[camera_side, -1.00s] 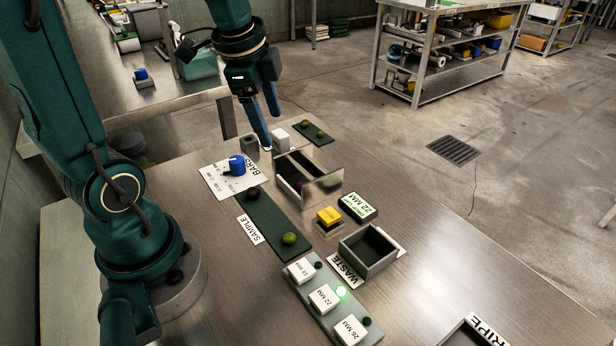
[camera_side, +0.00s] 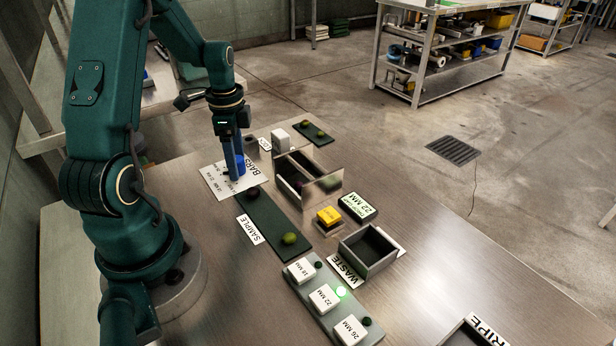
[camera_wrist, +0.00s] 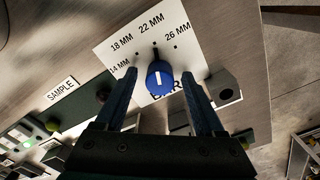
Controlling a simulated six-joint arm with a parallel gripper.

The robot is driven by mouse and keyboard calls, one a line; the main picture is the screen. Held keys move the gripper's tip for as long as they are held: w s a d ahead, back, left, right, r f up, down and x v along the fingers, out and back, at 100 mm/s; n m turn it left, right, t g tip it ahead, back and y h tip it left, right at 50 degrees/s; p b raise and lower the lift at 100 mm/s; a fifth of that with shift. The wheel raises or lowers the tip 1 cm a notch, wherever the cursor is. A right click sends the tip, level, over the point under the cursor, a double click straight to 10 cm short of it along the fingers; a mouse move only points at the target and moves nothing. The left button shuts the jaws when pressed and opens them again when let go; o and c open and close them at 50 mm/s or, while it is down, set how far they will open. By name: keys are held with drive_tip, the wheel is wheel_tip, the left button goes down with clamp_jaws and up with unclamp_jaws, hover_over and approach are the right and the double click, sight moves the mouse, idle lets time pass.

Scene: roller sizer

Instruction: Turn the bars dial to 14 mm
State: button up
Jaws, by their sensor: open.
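The bars dial is a blue knob (camera_wrist: 160,82) on a white plate (camera_wrist: 113,50) marked 14, 18, 22 and 26 MM. The 14 MM mark (camera_wrist: 119,67) is at the left, partly by a fingertip. My gripper (camera_wrist: 160,76) is open, with one blue finger on each side of the knob. I cannot tell whether they touch it. In the side view my gripper (camera_side: 233,174) points down over the plate, and its fingers hide part of the dial (camera_side: 241,160).
A dark green SAMPLE strip (camera_side: 268,215) lies beside the plate. A grey block (camera_side: 264,144) and a white block (camera_side: 281,139) stand behind it. A metal divided bin (camera_side: 305,178), yellow button (camera_side: 328,215) and WASTE box (camera_side: 367,250) are further right.

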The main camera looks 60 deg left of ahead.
drive_tip(key=shift+f, duration=0.15)
clamp_jaws()
drive_tip(key=n, duration=1.2)
drive_tip(key=shift+n, duration=1.9)
